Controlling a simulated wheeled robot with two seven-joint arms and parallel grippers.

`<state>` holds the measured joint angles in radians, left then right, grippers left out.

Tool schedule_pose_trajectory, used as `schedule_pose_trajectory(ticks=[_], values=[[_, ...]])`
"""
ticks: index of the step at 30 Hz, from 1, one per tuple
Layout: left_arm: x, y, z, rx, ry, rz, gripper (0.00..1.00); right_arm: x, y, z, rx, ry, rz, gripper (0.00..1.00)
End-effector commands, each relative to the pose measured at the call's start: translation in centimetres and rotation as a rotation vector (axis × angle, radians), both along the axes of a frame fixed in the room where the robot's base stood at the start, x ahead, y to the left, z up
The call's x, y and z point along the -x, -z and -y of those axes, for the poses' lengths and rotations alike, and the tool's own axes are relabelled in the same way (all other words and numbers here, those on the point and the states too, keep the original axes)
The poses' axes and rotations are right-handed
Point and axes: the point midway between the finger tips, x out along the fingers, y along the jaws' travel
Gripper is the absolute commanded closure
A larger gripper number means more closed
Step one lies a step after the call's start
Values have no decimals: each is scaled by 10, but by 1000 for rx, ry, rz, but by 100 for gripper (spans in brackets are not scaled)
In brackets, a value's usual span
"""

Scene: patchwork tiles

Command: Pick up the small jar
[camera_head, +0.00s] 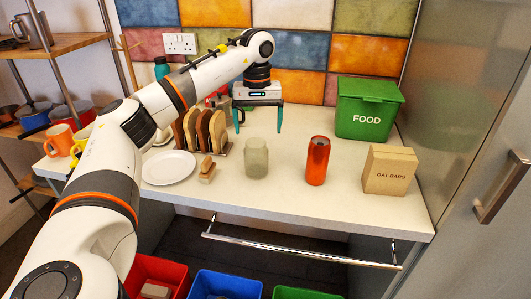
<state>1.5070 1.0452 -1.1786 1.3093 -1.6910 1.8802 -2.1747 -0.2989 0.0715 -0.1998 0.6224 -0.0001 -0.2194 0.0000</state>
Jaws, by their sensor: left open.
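The small jar (256,158) is a frosted, grey-green jar standing upright near the middle of the white counter (290,195). My left arm reaches in from the left and over the counter. My left gripper (258,131) is open and empty, with its two teal fingers pointing down. In the picture it is above the jar and seems to be behind it, apart from it. My right gripper is not in view.
An orange-red can (317,160), an oat bars box (389,170) and a green food bin (367,108) stand right of the jar. A toast rack (205,132), a small wooden block (207,170) and a white plate (169,167) are at left. Colored bins (224,285) sit below.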

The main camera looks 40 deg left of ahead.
Motion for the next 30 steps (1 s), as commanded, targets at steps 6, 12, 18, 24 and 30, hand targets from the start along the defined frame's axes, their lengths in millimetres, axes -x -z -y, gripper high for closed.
schedule_pose_trajectory(ticks=[6, 12, 18, 24, 30], values=[[3, 36, -4, -9, 0, -13, 10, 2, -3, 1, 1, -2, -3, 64], [2, 60, -3, -6, 1, -10, 10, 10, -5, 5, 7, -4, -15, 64], [3, 76, -5, -5, 0, -10, 10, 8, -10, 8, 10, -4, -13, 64], [4, 106, -7, -4, 0, -9, 10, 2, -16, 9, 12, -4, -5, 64], [3, 115, -7, -4, 0, -6, 10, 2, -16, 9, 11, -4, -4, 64]])
